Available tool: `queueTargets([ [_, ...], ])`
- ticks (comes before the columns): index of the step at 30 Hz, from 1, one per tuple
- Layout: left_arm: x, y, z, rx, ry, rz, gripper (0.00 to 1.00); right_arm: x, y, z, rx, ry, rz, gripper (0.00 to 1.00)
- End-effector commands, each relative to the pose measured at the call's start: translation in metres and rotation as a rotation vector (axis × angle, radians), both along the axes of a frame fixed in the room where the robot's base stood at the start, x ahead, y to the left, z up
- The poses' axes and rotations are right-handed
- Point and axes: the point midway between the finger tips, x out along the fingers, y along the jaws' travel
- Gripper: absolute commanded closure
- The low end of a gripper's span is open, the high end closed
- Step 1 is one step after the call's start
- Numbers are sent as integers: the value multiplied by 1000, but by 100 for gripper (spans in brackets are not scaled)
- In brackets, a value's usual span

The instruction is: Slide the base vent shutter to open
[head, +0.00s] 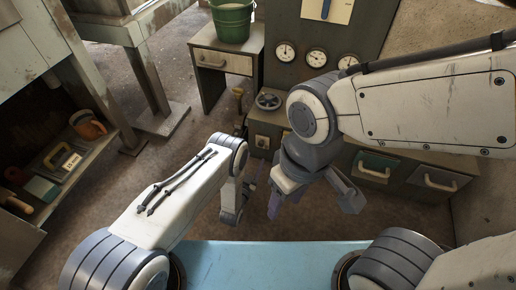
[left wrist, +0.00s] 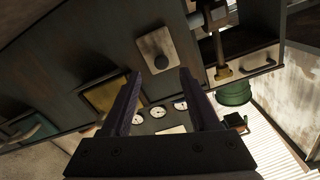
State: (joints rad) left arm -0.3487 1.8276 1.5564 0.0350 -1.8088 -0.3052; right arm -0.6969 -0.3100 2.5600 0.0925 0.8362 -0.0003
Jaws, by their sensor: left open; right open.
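A light metal plate with a small round knob (left wrist: 156,50) sits on the dark cabinet front in the left wrist view. It looks like the vent shutter, but no vent opening shows around it. My left gripper (left wrist: 160,75) is open and empty, with the plate seen beyond and between its fingertips. In the head view my left gripper (head: 250,183) is small and partly hidden by its own arm, near the low cabinet front. My right gripper (head: 312,199) is open and empty in front of the drawers. Contact between the left fingers and the plate cannot be told.
A yellow-ended lever (left wrist: 223,72) hangs close to the plate. A green bucket (head: 232,20) stands on a side cabinet. A shelf (head: 92,150) holds tools at left.

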Motion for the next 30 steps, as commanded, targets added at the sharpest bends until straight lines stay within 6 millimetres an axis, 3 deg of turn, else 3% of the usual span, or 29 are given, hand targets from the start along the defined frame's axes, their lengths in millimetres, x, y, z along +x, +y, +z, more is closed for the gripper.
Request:
queueTargets([
  [3,-20,6,2,1,4,-1,39,0,0,14,0,0,0,45],
  [9,-34,11,0,1,2,1,39,0,0,18,0,0,0,45],
  [30,-34,11,-1,0,1,0,39,0,0,18,0,0,0,45],
])
